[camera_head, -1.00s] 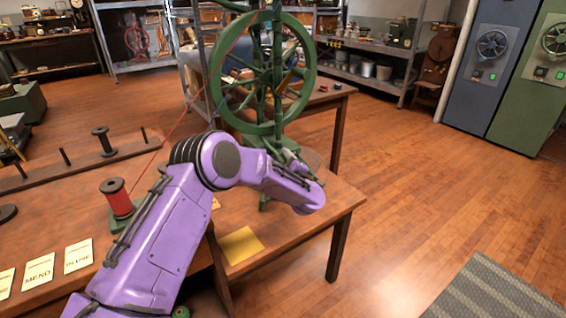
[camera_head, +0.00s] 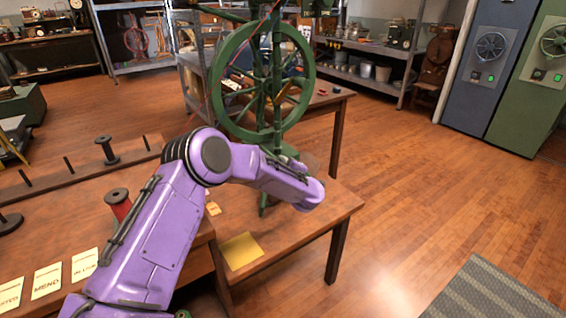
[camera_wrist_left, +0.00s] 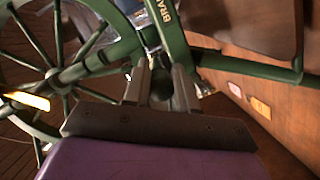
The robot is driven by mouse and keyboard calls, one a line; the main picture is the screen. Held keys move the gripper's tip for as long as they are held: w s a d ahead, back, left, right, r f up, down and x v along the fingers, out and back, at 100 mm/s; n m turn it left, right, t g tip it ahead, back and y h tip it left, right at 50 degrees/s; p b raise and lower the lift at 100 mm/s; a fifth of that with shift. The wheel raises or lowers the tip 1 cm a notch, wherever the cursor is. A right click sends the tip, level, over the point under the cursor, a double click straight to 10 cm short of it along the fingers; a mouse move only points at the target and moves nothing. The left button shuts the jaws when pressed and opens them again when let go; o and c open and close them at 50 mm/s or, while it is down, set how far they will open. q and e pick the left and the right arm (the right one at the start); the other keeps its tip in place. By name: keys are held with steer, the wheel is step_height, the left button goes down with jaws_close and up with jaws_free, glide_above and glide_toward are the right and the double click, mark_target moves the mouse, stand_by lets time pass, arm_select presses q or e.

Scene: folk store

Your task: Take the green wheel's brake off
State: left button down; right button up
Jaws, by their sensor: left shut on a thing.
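The green spinning wheel (camera_head: 308,95) stands upright on the wooden table (camera_head: 325,215) in the head view. My purple left arm reaches to its base, and the hand hides the gripper there. In the left wrist view, my left gripper (camera_wrist_left: 163,75) has its two fingers close together at a green bar (camera_wrist_left: 165,22) lettered "BRA", the rest of the word being cut off. It is shut on this brake bar; the gripped part is mostly hidden between the fingers. Spokes of the wheel (camera_wrist_left: 55,75) show just left of the fingers. My right gripper is in neither view.
A yellow card (camera_head: 241,250) lies on the table near its front edge. A red spool (camera_head: 118,207), a dark spool (camera_head: 104,148) and lettered cards (camera_head: 47,282) are on the wooden surface at left.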

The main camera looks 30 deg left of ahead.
arm_select(q)
steer(key=r+g+h+p, duration=0.1)
steer(key=p, duration=0.1)
steer(key=r+h+p, duration=0.1)
steer(key=r+p, duration=0.1)
steer(key=p, duration=0.1)
steer(key=shift+a+n+g+h, duration=0.2)
steer(key=shift+n+g+h, duration=0.1)
steer(key=shift+g+h, duration=0.1)
steer(key=shift+w+a+r+g+h+p, duration=0.15)
steer(key=shift+h+p, duration=0.15)
steer(key=shift+p, duration=0.3)
steer(key=shift+s+g+h+p, duration=0.15)
steer(key=shift+h+p, duration=0.15)
steer(key=shift+p, duration=0.3)
steer(key=shift+w, duration=0.1)
steer(key=c, duration=0.9)
jaws_free()
